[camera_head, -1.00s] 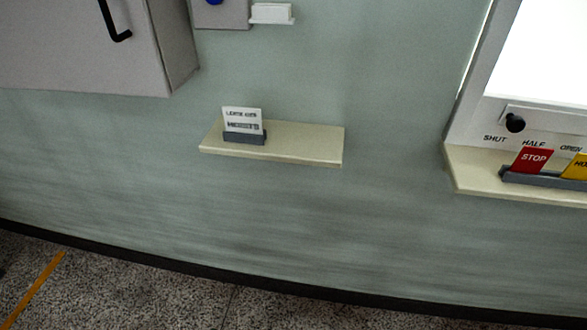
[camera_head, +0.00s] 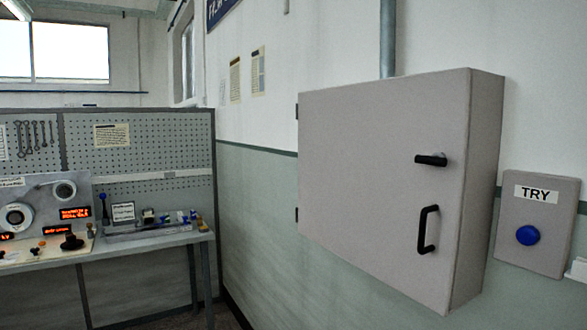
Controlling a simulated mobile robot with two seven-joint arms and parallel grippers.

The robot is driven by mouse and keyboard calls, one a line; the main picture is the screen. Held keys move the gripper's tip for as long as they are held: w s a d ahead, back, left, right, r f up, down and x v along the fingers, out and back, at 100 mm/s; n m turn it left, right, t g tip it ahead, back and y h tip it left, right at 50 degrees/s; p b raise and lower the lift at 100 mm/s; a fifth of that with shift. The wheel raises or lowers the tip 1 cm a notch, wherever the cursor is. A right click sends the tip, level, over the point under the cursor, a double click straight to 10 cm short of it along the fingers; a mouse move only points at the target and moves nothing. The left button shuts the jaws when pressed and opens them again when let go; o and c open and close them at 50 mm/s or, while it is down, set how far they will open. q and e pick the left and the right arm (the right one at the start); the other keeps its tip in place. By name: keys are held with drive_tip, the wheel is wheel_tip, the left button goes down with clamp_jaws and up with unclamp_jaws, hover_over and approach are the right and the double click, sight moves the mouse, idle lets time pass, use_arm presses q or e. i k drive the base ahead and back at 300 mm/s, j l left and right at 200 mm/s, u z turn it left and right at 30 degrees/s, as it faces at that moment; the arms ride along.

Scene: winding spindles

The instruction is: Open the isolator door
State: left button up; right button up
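The isolator door (camera_head: 370,170) is the front of a grey metal cabinet on the wall, right of centre in the head view. It looks shut, with hinges on its left edge. A black turn handle (camera_head: 431,160) sticks out near its right edge and lies about level. A black D-shaped pull handle (camera_head: 428,230) sits upright below it. Neither of my grippers shows in the view, and nothing touches the door or its handles.
A grey box marked TRY with a blue button (camera_head: 528,235) is on the wall right of the cabinet. A bench (camera_head: 130,240) with instruments stands at the left before a pegboard (camera_head: 140,150). A vertical pipe (camera_head: 388,40) rises above the cabinet. The space before the door looks clear.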

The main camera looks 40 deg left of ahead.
sight(364, 197)
drive_tip(key=u, duration=0.85)
